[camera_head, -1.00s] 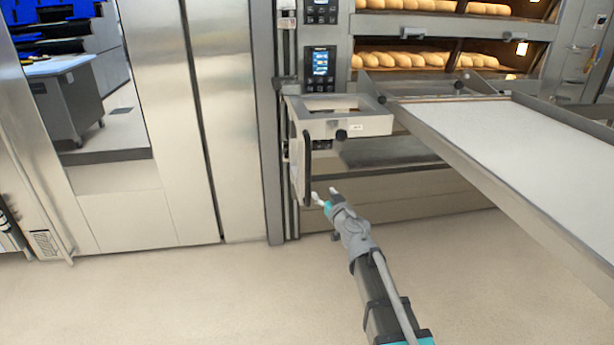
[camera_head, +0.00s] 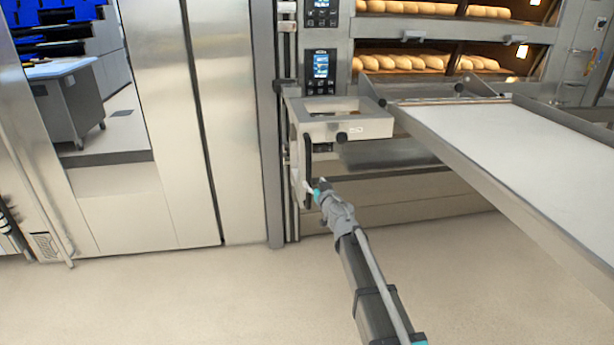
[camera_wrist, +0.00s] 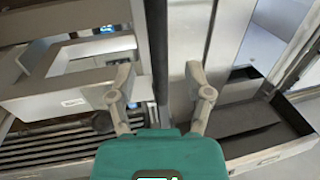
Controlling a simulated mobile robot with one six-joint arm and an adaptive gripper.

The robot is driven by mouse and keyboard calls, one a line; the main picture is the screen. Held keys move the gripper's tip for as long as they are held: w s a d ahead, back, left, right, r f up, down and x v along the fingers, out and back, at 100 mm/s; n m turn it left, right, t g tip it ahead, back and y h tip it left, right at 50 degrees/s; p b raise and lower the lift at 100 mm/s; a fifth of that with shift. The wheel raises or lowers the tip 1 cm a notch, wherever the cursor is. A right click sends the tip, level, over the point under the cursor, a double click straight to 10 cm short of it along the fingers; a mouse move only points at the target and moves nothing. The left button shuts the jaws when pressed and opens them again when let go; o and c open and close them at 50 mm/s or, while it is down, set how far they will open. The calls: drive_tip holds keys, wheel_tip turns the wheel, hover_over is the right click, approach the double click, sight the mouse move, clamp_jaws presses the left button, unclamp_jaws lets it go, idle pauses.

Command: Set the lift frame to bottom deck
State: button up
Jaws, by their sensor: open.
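The lift frame (camera_head: 370,130) is a light grey metal frame at the left front of the oven, below the lower lit display. It stands a little below the level of the lower visible bread deck. Its black upright handle (camera_head: 308,152) hangs at its left front corner. My gripper (camera_head: 313,187) is open at the handle's lower part. In the wrist view, the dark handle (camera_wrist: 157,50) runs upright between the two spread fingers of my gripper (camera_wrist: 158,78). I see no finger clearly pressed on it. The lift frame (camera_wrist: 75,90) fills the left there.
A long white loading belt (camera_head: 500,140) with metal side rails reaches out at the right. Loaves (camera_head: 425,63) lie in the lit decks behind. A control display (camera_head: 320,65) is above the frame. Steel doors (camera_head: 165,120) stand at left. The floor (camera_head: 180,300) in front is clear.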

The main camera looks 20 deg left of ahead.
sight(310, 177)
drive_tip(key=shift+x, duration=2.8)
